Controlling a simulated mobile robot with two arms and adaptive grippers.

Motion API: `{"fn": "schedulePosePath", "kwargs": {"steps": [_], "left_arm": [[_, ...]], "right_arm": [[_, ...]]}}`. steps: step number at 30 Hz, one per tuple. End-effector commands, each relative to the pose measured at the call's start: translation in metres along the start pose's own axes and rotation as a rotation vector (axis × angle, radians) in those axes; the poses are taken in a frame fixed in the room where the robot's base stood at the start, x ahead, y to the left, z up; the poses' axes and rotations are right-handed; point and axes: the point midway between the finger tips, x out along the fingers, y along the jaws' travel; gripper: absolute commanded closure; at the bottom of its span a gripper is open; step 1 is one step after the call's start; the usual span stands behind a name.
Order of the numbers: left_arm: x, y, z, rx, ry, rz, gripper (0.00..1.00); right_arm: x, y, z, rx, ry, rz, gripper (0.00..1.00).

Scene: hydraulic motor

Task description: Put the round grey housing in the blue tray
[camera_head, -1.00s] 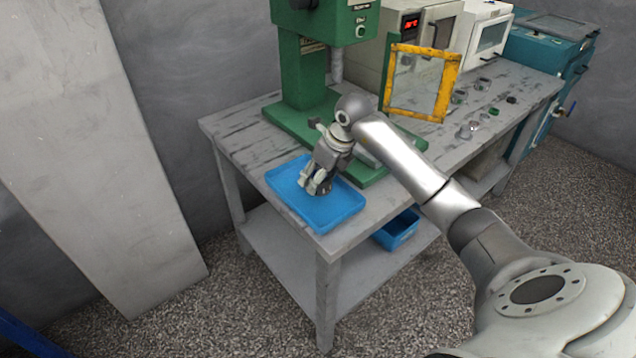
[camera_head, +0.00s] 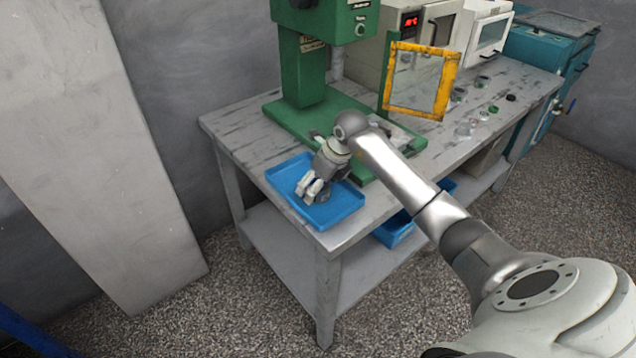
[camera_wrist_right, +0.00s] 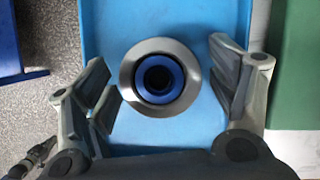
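The round grey housing (camera_wrist_right: 160,77) is a grey ring with a blue inner ring and a dark centre. In the right wrist view it sits on the floor of the blue tray (camera_wrist_right: 100,25), between my right gripper's fingers (camera_wrist_right: 168,85). The fingers are spread, with a clear gap on the right and a very small one on the left. In the head view my right gripper (camera_head: 309,190) is low over the blue tray (camera_head: 335,213) and mostly hides the housing. A small grey mechanical part, possibly my left gripper (camera_wrist_right: 35,155), shows at the lower left of the wrist view.
The tray lies at the near corner of the worktable (camera_head: 232,137). The green press (camera_head: 308,90) stands right behind it. A yellow-framed guard (camera_head: 450,78) and several small parts are farther right. Blue bins (camera_head: 392,233) are on the lower shelf.

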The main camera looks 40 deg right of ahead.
Motion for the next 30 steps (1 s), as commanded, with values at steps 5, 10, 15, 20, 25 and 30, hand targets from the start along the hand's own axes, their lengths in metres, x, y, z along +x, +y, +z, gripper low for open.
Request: {"fn": "schedulePosePath", "kwargs": {"steps": [5, 10, 15, 20, 25, 30], "left_arm": [[0.000, 0.000, 0.000, 0.000, 0.001, 0.000, 1.00], [-0.004, 0.000, -0.001, 0.000, 0.001, 0.000, 1.00], [0.000, 0.000, -0.001, 0.000, 0.002, 0.000, 1.00], [0.003, 0.000, -0.001, 0.000, 0.002, 0.000, 1.00], [0.005, 0.000, -0.001, -0.001, 0.002, 0.000, 1.00], [0.007, 0.000, -0.001, -0.001, 0.002, 0.000, 1.00]], "right_arm": [[0.000, 0.000, 0.000, 0.000, 0.000, 0.000, 0.19], [-0.005, 0.000, 0.002, 0.000, 0.000, 0.001, 0.19], [-0.030, -0.002, 0.002, -0.002, -0.002, -0.004, 0.19], [-0.065, -0.001, 0.001, -0.002, -0.002, -0.005, 0.19], [-0.098, -0.001, 0.001, -0.002, -0.001, -0.003, 0.19], [-0.118, -0.001, 0.001, 0.000, 0.000, -0.002, 0.19]]}}
